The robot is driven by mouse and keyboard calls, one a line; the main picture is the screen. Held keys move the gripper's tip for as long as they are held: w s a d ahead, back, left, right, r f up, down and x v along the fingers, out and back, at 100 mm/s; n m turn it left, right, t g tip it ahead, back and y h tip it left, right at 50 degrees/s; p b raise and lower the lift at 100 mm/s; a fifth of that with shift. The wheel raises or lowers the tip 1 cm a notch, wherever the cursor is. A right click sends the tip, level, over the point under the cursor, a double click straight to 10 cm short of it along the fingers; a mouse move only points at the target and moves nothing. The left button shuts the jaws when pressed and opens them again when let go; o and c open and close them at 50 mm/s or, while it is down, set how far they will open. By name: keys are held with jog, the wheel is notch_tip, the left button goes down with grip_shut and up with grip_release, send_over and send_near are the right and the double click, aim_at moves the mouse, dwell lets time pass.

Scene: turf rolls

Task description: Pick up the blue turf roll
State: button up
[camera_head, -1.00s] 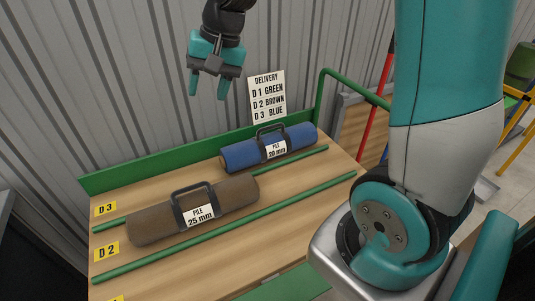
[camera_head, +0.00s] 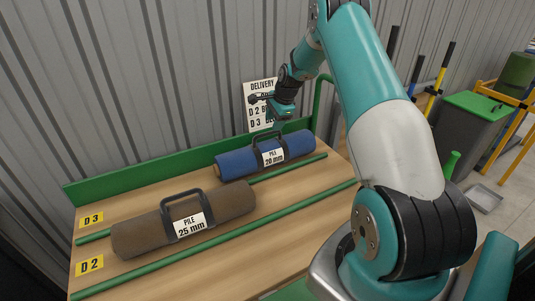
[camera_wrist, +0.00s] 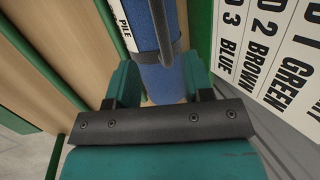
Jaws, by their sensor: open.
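The blue turf roll (camera_head: 237,163) lies on the wooden table behind the rear green rail, toward the right end. It has a dark carry handle (camera_head: 262,138) on top and a white "PILE 20 mm" label (camera_head: 273,157). My gripper (camera_head: 282,112) is above the roll, over its right half and apart from it in the head view. In the wrist view the jaws (camera_wrist: 158,80) are open and empty, with the blue roll (camera_wrist: 160,80) showing between and beyond the two teal fingers. The handle (camera_wrist: 160,32) shows just ahead of them.
A brown turf roll (camera_head: 146,232) labelled "PILE 25 mm" lies in front left, by the D 2 tag (camera_head: 89,265). A D 3 tag (camera_head: 91,219) marks the rear lane. A delivery sign (camera_head: 259,119) and a green back board (camera_head: 120,184) stand behind the blue roll.

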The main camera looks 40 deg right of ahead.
aim_at(267, 133)
jog(key=p+x, duration=0.1)
jog(key=x, duration=0.6)
jog(key=shift+w+a+f, duration=0.1)
jog(key=shift+w+a, duration=0.05)
jog(key=shift+w, duration=0.1)
grip_shut()
jog(key=shift+s, duration=0.1)
dwell(1.0)
